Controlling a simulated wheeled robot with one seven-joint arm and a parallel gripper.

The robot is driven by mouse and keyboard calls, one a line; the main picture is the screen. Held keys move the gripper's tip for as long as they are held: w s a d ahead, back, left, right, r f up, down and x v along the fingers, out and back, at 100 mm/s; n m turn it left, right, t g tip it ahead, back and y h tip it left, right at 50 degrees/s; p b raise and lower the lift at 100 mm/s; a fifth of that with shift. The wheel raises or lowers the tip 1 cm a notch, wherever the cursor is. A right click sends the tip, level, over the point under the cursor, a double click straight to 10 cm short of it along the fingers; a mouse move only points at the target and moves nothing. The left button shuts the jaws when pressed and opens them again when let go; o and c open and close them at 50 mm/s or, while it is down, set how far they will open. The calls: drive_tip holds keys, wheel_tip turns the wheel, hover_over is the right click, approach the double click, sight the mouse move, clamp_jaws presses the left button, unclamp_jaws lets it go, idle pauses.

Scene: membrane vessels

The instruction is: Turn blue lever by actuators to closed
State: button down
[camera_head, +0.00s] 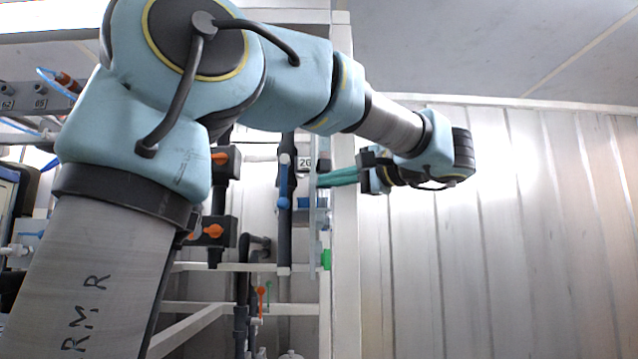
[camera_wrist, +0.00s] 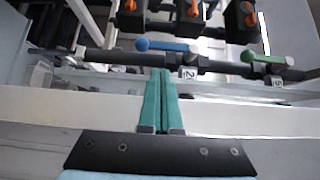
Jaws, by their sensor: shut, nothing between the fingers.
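The blue lever (camera_wrist: 165,46) is a slim handle with a round knob end, on a dark pipe beside a tag reading 2. In the wrist view it lies nearly along the pipe, its knob to the left. In the head view the blue lever (camera_head: 284,182) stands roughly upright along a vertical pipe. My gripper (camera_head: 320,180) has green fingers pointing left towards that pipe, shut and empty. In the wrist view my gripper (camera_wrist: 160,72) has its fingertips just below the pipe and lever. I cannot tell whether they touch.
Black actuators with orange knobs (camera_wrist: 190,15) sit beyond the pipe; they also show in the head view (camera_head: 212,231). A green lever (camera_wrist: 262,57) is farther right on the pipe. A white post (camera_head: 344,260) stands near my gripper.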

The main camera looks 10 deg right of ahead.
sight(284, 182)
drive_tip(key=p+x, duration=0.3)
drive_tip(key=x, duration=0.5)
drive_tip(key=shift+w+a, duration=0.15)
drive_tip(key=shift+a, duration=0.05)
drive_tip(key=shift+f, duration=0.2)
drive_tip(key=shift+a+b, duration=0.2)
drive_tip(key=shift+b, duration=0.45)
